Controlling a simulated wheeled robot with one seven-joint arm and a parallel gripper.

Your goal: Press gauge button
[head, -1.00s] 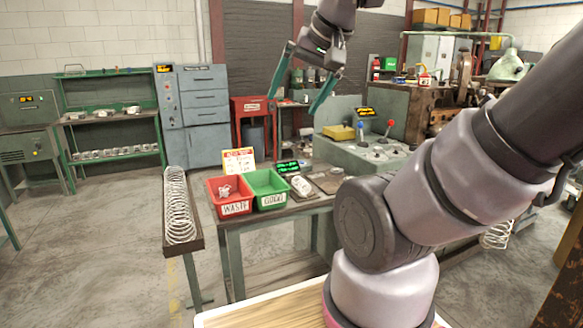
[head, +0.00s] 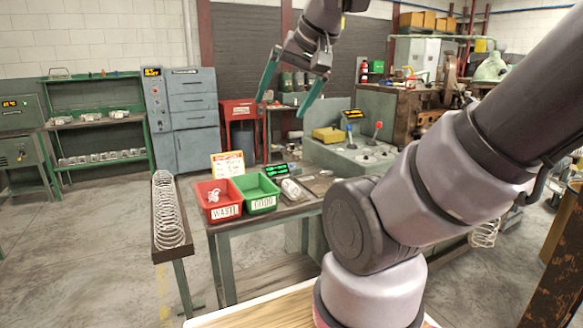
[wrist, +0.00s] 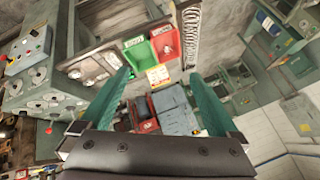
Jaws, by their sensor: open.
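My gripper (head: 281,107) is open and empty, with green fingers spread. It hangs in the air, above the bench in the head picture. A small device with a lit green display (head: 277,170) stands on the bench behind the green bin; it may be the gauge, and I cannot make out a button on it. A coil spring (head: 291,189) lies in front of it. In the wrist view the gripper's fingers (wrist: 160,73) reach toward the bins and cabinets, touching nothing.
The bench (head: 286,213) holds a red WASTE bin (head: 219,212) with a piece inside, a green GOOD bin (head: 263,203) and a yellow-white sign (head: 228,165). A long spring lies on a narrow stand (head: 183,253) to the left. The coiler console (head: 352,158) has levers and buttons.

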